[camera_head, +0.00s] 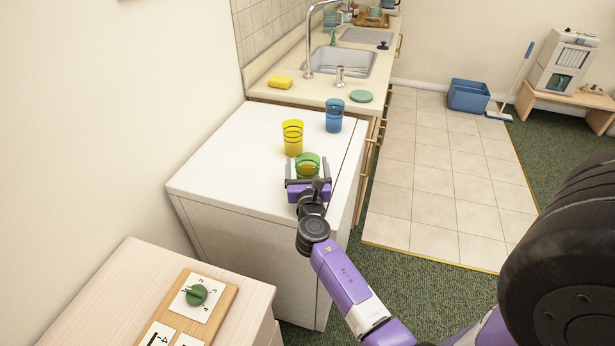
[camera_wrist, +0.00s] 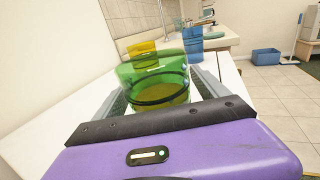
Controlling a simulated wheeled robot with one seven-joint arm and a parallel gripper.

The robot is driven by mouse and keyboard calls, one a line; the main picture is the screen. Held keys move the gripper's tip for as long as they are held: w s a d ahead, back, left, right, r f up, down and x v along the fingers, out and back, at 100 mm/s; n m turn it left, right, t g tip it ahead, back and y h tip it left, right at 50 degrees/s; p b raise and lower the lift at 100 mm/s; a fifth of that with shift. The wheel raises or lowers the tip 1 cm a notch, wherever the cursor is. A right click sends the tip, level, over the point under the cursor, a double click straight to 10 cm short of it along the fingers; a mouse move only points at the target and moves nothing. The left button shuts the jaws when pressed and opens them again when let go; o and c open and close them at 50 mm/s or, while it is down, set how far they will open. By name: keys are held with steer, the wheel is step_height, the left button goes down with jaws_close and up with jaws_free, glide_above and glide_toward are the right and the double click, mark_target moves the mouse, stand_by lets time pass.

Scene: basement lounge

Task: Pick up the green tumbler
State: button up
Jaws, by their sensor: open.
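The green tumbler (camera_head: 308,160) stands on the white cabinet top (camera_head: 235,150), near its front edge. It is see-through green with dark bands. My gripper (camera_head: 308,172) is at the tumbler, with one finger on each side of it. In the wrist view the green tumbler (camera_wrist: 155,82) stands upright between the two open fingers of my gripper (camera_wrist: 158,95). I cannot tell whether either finger touches it. Its lower part is partly hidden by my gripper.
A yellow tumbler (camera_head: 292,138) stands just behind the green one, and a blue tumbler (camera_head: 334,115) stands farther back right. A counter with a sink (camera_head: 340,62), a yellow sponge (camera_head: 280,82) and a green disc (camera_head: 361,96) lies beyond. The cabinet top's left side is clear.

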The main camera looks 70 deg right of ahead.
jaws_close()
stand_by(0.4)
steer(key=shift+r, duration=0.1)
